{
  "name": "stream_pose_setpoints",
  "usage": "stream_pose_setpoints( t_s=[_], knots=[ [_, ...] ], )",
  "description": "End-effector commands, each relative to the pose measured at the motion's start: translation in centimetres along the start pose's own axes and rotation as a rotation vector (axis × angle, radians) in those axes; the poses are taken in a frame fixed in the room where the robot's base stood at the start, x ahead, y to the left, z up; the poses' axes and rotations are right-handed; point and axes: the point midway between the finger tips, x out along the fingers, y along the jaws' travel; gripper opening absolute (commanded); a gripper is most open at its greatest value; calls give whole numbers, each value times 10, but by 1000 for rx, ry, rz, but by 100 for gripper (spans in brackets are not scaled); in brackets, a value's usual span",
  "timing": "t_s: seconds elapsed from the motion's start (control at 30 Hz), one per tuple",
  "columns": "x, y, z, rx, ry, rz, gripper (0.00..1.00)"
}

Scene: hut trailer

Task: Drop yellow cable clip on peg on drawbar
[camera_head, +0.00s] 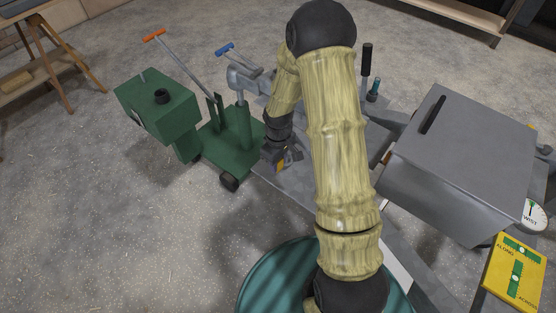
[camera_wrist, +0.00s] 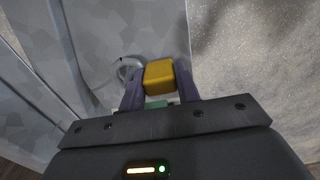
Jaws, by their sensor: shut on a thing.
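A yellow block-shaped piece, the cable clip (camera_wrist: 159,77), sits between the two fingers of my gripper (camera_wrist: 160,90) in the wrist view. The gripper is shut on it. A light grey curved ring or hook (camera_wrist: 127,68) shows just left of the clip, over the grey metal surface; I cannot tell whether it is joined to the clip. In the head view my gripper (camera_head: 283,159) is low over the grey drawbar plate (camera_head: 297,185), with a small bit of yellow at its fingers. I cannot make out the peg clearly.
A teal drum (camera_head: 270,280) is in front. Concrete floor lies open at left.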

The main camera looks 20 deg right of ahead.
Motion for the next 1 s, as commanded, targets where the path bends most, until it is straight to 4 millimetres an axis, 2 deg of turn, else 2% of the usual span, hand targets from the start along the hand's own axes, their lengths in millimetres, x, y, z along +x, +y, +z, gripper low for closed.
stream_pose_setpoints(
  t_s=[0.2,0.77,0.8,0.9,1.0],
  knots=[
    [13,-2,-1,-4,-1,0,9],
    [14,-1,-1,-2,0,0,9],
    [14,-1,-1,-2,0,0,40],
    [14,0,0,-2,0,0,58],
    [14,0,0,-1,1,1,58]
  ],
)
